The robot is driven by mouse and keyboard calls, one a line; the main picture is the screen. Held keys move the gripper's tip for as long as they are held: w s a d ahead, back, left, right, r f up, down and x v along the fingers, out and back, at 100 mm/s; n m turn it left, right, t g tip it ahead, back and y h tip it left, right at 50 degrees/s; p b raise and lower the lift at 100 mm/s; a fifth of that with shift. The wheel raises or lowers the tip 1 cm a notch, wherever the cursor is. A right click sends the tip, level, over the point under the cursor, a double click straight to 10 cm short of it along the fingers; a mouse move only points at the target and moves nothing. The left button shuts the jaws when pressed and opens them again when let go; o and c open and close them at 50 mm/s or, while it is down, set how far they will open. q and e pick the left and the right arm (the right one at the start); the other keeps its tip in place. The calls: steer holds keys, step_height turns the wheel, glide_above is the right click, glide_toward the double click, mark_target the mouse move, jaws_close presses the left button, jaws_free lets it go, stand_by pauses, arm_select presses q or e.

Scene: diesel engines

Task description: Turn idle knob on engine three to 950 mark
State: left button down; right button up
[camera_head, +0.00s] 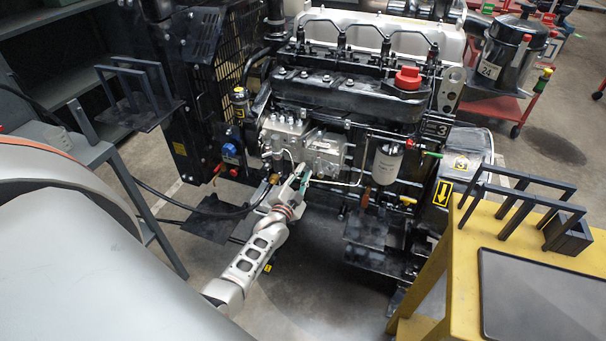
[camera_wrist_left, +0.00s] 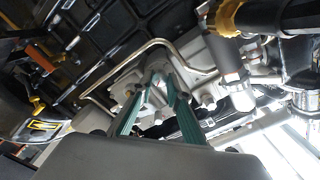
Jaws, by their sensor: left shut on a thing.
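Engine three (camera_head: 350,95) is a large black and grey diesel engine with a "3" label at its right end. A silver pump housing (camera_head: 318,150) is on its near side. My left gripper (camera_head: 303,178) reaches up to the lower part of this housing. In the left wrist view its green-sided fingers (camera_wrist_left: 160,92) close on a small grey part, which appears to be the idle knob (camera_wrist_left: 156,88). The fingertips largely hide the knob in the head view. No scale or 950 mark can be read. My right gripper is not in view.
A bent metal pipe (camera_wrist_left: 108,78) runs close beside the fingers. A white filter (camera_head: 386,163) hangs right of the pump, and a black hose (camera_head: 195,208) runs left. A yellow table (camera_head: 440,270) stands at the right, with open floor (camera_head: 310,285) below the arm.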

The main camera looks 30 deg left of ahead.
arm_select(q)
steer(key=c, duration=1.9)
jaws_free()
steer(key=shift+s, duration=0.1)
steer(key=v, duration=1.1)
steer(key=shift+s, duration=0.4)
steer(key=shift+f, duration=0.1)
steer(key=s+d+f+n+g+h, duration=0.1)
steer(key=s+d+f+g+h, duration=0.2)
steer(key=s+d, duration=0.7)
steer(key=s+d+f+n+g+h+p, duration=0.1)
steer(key=s+d+f+g+h, duration=0.2)
steer(key=s+d, duration=0.7)
steer(key=s+f+h, duration=0.1)
steer(key=s, duration=0.1)
steer(key=shift+s+d+n+g, duration=0.25)
steer(key=shift+s+n+g, duration=0.05)
steer(key=shift+s+g, duration=0.1)
